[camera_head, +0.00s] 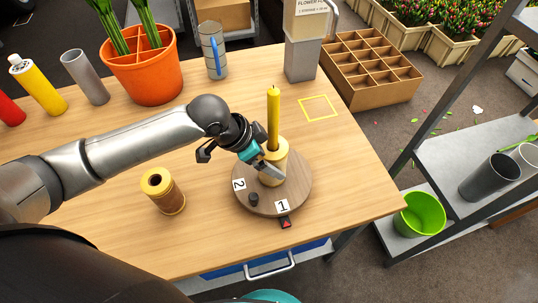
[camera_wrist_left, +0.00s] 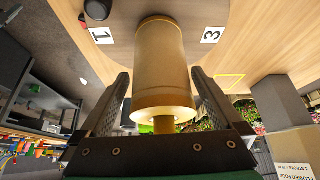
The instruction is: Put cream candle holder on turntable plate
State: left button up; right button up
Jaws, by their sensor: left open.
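The cream candle holder (camera_head: 280,148), with a tall yellow candle (camera_head: 273,118) in its top, stands upright on the round wooden turntable plate (camera_head: 297,195). The plate carries number labels and a dark knob. My left gripper (camera_head: 262,170) is at the holder, reaching in from the left. In the left wrist view, the holder (camera_wrist_left: 160,65) sits between the two open fingers, with gaps visible beside it. Its far end is against the plate (camera_wrist_left: 210,12), as far as I can tell. My right gripper is not in view.
A yellow-brown spool (camera_head: 162,191) stands left of the plate. A yellow square outline (camera_head: 319,108) marks clear table at right.

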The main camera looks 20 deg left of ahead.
pick_arm(q)
jog(key=p+v, duration=0.2)
jog(key=v, duration=1)
jog(key=shift+w+r, duration=0.1)
